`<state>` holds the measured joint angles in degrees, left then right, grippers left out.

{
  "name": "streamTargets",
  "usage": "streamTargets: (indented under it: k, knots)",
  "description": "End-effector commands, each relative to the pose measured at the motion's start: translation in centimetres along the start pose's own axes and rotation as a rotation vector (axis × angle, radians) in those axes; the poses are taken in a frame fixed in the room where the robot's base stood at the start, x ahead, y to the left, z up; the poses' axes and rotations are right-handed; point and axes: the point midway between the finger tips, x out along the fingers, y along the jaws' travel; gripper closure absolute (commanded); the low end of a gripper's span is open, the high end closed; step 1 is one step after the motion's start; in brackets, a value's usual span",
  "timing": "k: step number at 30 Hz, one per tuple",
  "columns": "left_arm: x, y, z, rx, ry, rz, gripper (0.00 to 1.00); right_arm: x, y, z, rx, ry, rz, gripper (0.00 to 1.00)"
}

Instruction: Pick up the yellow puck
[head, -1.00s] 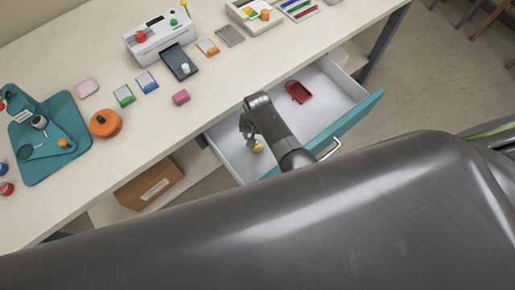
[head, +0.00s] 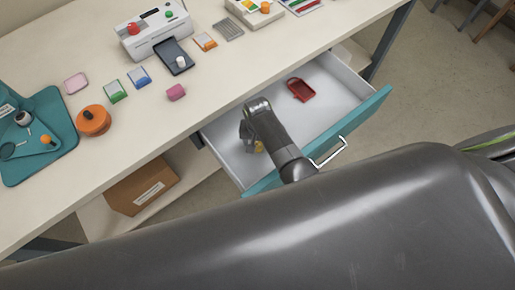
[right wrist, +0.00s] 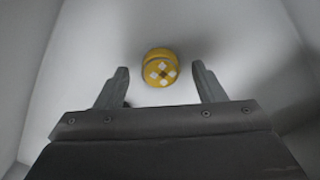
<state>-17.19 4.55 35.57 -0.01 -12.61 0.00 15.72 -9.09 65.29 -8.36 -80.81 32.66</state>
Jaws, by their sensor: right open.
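The yellow puck (right wrist: 160,68) lies on the white floor of the open drawer. In the right wrist view it has white diamond marks on top and sits between and just beyond my fingertips. My right gripper (right wrist: 161,80) is open, with a finger to each side of the puck and gaps between. In the head view the puck (head: 259,147) is mostly hidden behind my right gripper (head: 249,140), which reaches down into the drawer. My left gripper is not in view.
The open drawer (head: 225,150) has a teal front with a metal handle. A red scoop-like tray (head: 301,89) lies in its far part. The table (head: 140,120) above holds a white machine (head: 155,30), an orange round container (head: 94,120) and several small items.

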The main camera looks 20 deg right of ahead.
Motion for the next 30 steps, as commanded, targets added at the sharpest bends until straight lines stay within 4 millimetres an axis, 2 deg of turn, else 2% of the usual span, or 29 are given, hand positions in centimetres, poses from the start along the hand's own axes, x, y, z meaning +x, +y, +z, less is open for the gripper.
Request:
streamTargets:
  k: [2, 10, 21, 30]
  knots:
    - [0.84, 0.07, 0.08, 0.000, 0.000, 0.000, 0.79, 0.75, -0.02, 0.00, 0.000, 0.000, 0.000, 0.37]
    - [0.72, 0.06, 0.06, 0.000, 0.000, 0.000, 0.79, 0.60, -0.02, 0.00, 0.000, 0.000, 0.000, 0.37]
    - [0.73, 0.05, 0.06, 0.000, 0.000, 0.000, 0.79, 0.61, -0.02, -0.01, 0.000, 0.000, -0.001, 0.84]
    - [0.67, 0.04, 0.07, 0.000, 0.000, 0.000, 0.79, 0.54, -0.02, -0.02, 0.000, 0.001, -0.001, 0.86]
